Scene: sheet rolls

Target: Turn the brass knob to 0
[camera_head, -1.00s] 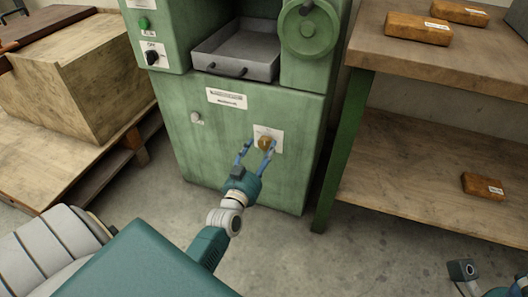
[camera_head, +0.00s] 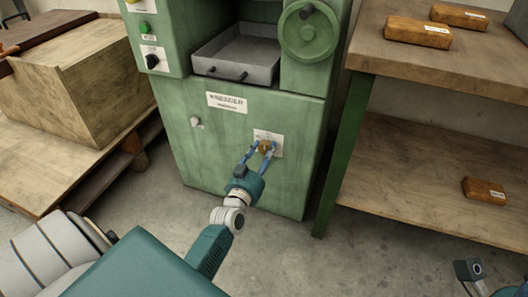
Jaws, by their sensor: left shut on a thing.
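The brass knob (camera_head: 265,146) sits on a white label plate (camera_head: 276,139) on the front of the green machine (camera_head: 215,150). My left gripper (camera_head: 260,150) reaches it from below, with its two blue fingers closed on either side of the knob. The fingers and the small scale hide part of the knob, and I cannot read which mark it points to. My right gripper (camera_head: 478,291) shows only in part at the bottom right corner, and I cannot see its fingers clearly.
A small pale knob (camera_head: 196,122) is on the same panel to the left. Above are a grey tray (camera_head: 238,60) and a green handwheel (camera_head: 307,31). A wooden workbench (camera_head: 440,70) with wooden blocks stands right, a wooden crate (camera_head: 90,90) left. Concrete floor is clear in front.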

